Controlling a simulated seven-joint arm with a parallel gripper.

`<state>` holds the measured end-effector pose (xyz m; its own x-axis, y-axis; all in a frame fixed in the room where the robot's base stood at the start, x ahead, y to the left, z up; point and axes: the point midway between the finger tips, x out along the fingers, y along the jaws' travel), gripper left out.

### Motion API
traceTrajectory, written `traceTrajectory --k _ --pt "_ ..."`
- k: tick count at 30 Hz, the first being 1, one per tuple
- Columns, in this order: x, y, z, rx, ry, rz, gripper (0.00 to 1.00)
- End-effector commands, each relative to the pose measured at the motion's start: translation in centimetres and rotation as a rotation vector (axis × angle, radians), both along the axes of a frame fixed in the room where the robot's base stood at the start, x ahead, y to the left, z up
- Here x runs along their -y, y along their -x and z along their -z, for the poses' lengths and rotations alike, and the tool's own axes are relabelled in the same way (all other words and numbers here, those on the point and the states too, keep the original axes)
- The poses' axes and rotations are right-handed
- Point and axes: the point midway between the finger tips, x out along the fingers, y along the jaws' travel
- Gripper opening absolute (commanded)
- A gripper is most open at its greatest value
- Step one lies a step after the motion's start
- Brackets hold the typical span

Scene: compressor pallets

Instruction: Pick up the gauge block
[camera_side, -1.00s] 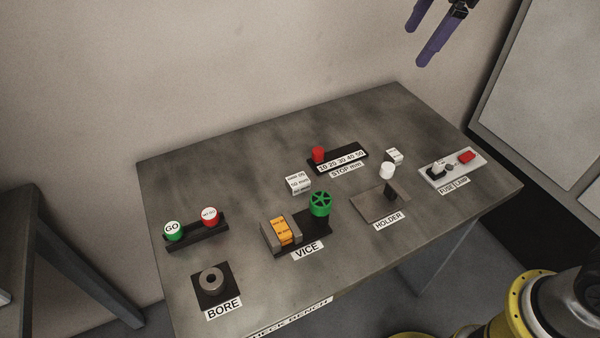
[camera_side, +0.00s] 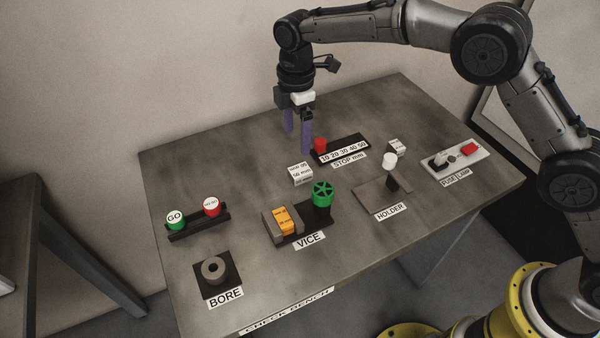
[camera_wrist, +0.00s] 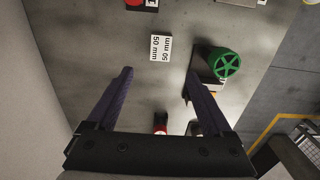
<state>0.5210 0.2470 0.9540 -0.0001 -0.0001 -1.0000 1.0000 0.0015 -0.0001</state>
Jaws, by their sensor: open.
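The gauge block, a small white block marked "50 mm" (camera_side: 300,174), stands on the bench behind the vice. In the wrist view its labelled face (camera_wrist: 161,49) shows beyond the fingertips, roughly centred between them. My gripper (camera_side: 297,140) points down above the rear of the bench, with its two purple fingers apart and nothing between them. It is behind and above the block, not touching it. In the wrist view my gripper (camera_wrist: 160,75) is spread wide.
The vice's green handwheel (camera_side: 322,194) stands close beside the block. The red-knobbed stop scale (camera_side: 343,150) is near my fingers. The holder (camera_side: 374,203), another small white block (camera_side: 397,147) and the fuse panel (camera_side: 455,160) lie right.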

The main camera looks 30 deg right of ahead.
Motion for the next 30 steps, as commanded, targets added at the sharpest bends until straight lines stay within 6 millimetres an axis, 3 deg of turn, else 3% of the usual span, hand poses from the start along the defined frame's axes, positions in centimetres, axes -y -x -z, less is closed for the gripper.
traceTrajectory --k 6,16,24,30 --pt "0.1 0.1 4.2 -0.003 0.001 0.001 0.85" --pt "0.3 0.1 6.8 -0.002 0.001 0.002 0.85" --pt "0.8 0.1 10.4 -0.001 0.001 0.002 0.85" --pt "0.8 0.1 11.2 0.001 0.001 0.002 0.85"
